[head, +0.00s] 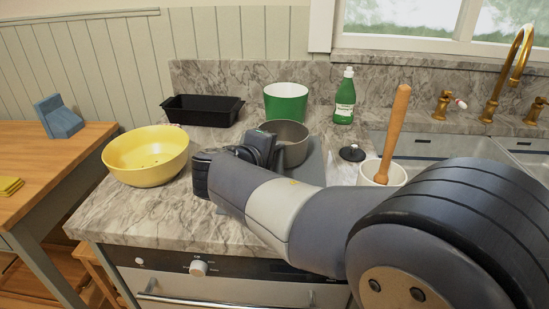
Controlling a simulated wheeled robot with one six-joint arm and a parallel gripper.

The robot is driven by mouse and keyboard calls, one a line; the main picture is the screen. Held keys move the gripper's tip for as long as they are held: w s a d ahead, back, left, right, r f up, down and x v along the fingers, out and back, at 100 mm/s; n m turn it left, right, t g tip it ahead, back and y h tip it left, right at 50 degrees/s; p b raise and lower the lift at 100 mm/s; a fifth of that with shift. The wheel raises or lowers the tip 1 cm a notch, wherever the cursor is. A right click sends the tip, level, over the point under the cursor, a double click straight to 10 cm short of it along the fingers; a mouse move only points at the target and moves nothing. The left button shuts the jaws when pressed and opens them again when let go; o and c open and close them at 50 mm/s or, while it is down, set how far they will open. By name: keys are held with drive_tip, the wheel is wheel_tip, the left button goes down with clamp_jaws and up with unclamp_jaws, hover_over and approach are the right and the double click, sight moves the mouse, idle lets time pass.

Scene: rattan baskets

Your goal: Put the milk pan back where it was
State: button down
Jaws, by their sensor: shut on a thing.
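The milk pan (293,152) is a grey metal pan on the right-hand side of my gripper, over the grey slab on the marble counter. Its round rim and part of its inside show; its lower part and handle are mostly hidden behind my arm. My gripper (266,149) is at the pan's left side, shut on the pan. The fingertips are partly hidden, and I cannot tell whether the pan's base touches the surface under it.
A yellow bowl (146,157) stands left of my arm, with a black loaf tin (203,112) behind. A green pot (286,103) and green bottle (345,98) stand behind the pan. A white crock (394,176) with a wooden pestle (394,130) and a black-topped item (352,153) are right.

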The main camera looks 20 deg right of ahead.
drive_tip(key=shift+f, duration=0.55)
drive_tip(key=c, duration=1.3)
unclamp_jaws()
drive_tip(key=shift+s+a+r, duration=0.1)
drive_tip(key=shift+a+r, duration=0.05)
drive_tip(key=shift+r, duration=0.05)
drive_tip(key=v, duration=1.1)
drive_tip(key=shift+s+a+p, duration=0.25)
drive_tip(key=shift+p, duration=0.1)
drive_tip(key=shift+r, duration=0.1)
